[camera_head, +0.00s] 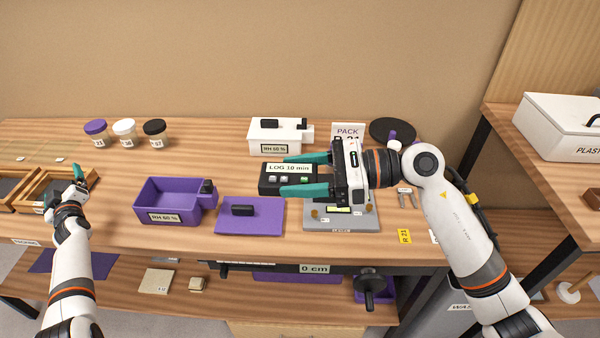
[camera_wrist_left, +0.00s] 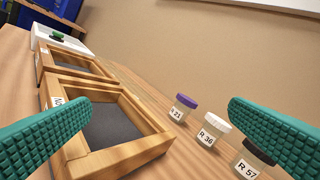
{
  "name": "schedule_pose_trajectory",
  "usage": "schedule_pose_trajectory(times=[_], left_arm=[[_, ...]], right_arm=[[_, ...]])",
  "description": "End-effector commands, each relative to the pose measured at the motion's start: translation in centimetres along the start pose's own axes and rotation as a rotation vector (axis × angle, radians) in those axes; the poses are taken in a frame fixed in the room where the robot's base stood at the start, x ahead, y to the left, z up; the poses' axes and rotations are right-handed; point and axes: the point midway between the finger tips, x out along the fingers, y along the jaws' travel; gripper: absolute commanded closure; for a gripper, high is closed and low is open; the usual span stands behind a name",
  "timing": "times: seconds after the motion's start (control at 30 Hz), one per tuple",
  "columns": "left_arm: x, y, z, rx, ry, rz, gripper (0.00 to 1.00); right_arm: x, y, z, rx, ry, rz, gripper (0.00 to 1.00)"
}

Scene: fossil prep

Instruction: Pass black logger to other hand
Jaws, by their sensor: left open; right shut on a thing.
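The black logger (camera_head: 270,179), with a label reading "LOG 10 min" and small buttons on its face, is between the teal fingers of my right gripper (camera_head: 304,175). The right gripper points left and is shut on it, above the middle of the table. The fingers run along its upper and lower edges. My left gripper (camera_head: 78,186) is at the far left, over the wooden trays and well apart from the logger. In the left wrist view its two teal fingers (camera_wrist_left: 160,128) are spread wide with nothing between them.
An open purple box (camera_head: 168,212) and its purple lid (camera_head: 262,222) lie front centre. A white box (camera_head: 272,145) stands behind the logger. A grey plate (camera_head: 370,218) is under my right gripper. Several jars (camera_head: 124,131) stand back left; a wooden tray (camera_wrist_left: 120,158) lies below my left gripper.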

Motion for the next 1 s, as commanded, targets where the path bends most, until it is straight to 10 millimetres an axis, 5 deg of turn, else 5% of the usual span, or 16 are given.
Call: schedule_pose_trajectory(times=[0.1, 0.37, 0.5, 0.77, 1.0], left_arm=[[-2.0, 6.6, 0.0, 0.128, -0.067, 0.093, 0.00], [-8.5, 19.3, 0.8, 0.462, -0.186, 0.269, 0.00], [-13.4, 24.2, -2.1, 0.669, -0.130, 0.286, 0.00], [-19.8, 24.1, -14.8, 0.778, 0.223, 0.115, 0.00], [-28.1, 24.0, -25.1, 0.825, 0.547, -0.014, 0.00]], right_arm=[[0.0, 0.0, 0.0, 0.000, 0.001, 0.000, 0.73], [0.0, 0.0, 0.0, 0.000, 0.001, 0.000, 0.73], [0.0, 0.0, 0.0, 0.000, 0.001, 0.000, 0.73], [0.0, 0.0, -0.1, 0.000, 0.001, 0.000, 0.73], [0.0, 0.0, 0.0, 0.000, 0.001, 0.000, 0.73]])
